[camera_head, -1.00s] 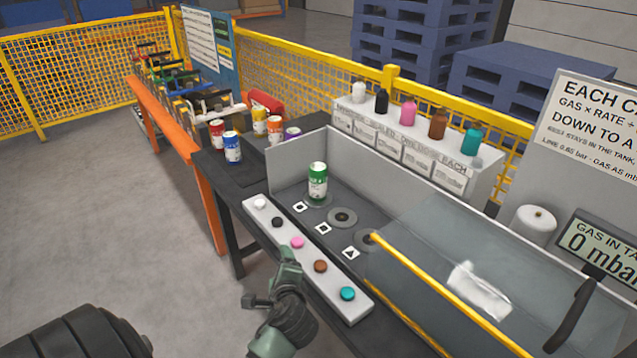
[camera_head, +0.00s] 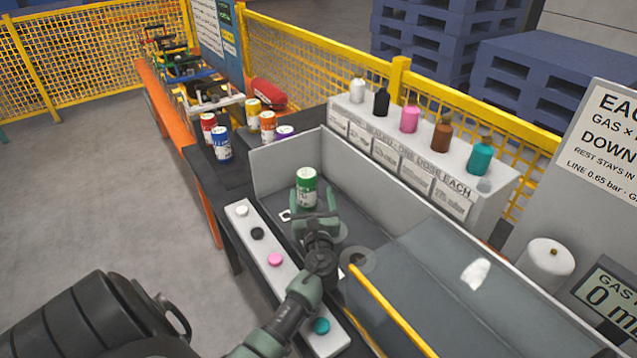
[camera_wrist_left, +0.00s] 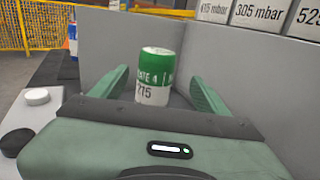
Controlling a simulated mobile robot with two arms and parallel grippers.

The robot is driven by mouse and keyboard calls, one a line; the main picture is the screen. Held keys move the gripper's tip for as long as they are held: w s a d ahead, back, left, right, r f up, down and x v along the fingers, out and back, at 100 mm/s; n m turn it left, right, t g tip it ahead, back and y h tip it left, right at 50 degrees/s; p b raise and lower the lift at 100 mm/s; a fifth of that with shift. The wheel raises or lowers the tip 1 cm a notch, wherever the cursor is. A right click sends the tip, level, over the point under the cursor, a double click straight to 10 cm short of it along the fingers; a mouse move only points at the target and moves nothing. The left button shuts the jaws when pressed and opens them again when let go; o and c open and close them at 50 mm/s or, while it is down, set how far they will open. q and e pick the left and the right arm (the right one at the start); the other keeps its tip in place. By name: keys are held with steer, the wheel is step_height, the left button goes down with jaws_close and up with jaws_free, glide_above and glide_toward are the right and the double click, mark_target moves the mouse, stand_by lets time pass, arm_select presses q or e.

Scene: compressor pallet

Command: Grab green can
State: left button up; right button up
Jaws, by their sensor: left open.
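The green can (camera_head: 307,186) stands upright inside the grey-walled bay on the bench, near its left inner wall. It has a green top and a white label, and it also shows in the left wrist view (camera_wrist_left: 155,76). My left gripper (camera_head: 312,212) is open, with its fingers pointing at the can. In the left wrist view the can stands between the two spread fingers (camera_wrist_left: 160,90), with gaps at both sides. The can's lower part is partly hidden by the gripper. My right gripper is not in view.
A white strip (camera_head: 258,232) with coloured buttons runs along the bench's front edge. Several other cans, one blue (camera_head: 221,145), stand left of the bay. Coloured bottles stand on a labelled shelf (camera_head: 400,160) behind. A tilted clear cover with a yellow bar (camera_head: 395,315) lies to the right.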

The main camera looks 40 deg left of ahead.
mark_target(308, 184)
arm_select(q)
steer(key=shift+w+a+r, duration=0.15)
steer(key=shift+w+a, duration=0.15)
steer(key=shift+w+a+r, duration=0.15)
steer(key=shift+w+a, duration=0.2)
steer(key=shift+a, duration=0.25)
steer(key=shift+w+a+r, duration=0.1)
steer(key=shift+w+a, duration=0.2)
steer(key=shift+a, duration=0.25)
steer(key=x, duration=0.4)
steer(key=shift+f+p, duration=0.15)
steer(key=shift+p, duration=0.15)
steer(key=c, duration=1.3)
jaws_close()
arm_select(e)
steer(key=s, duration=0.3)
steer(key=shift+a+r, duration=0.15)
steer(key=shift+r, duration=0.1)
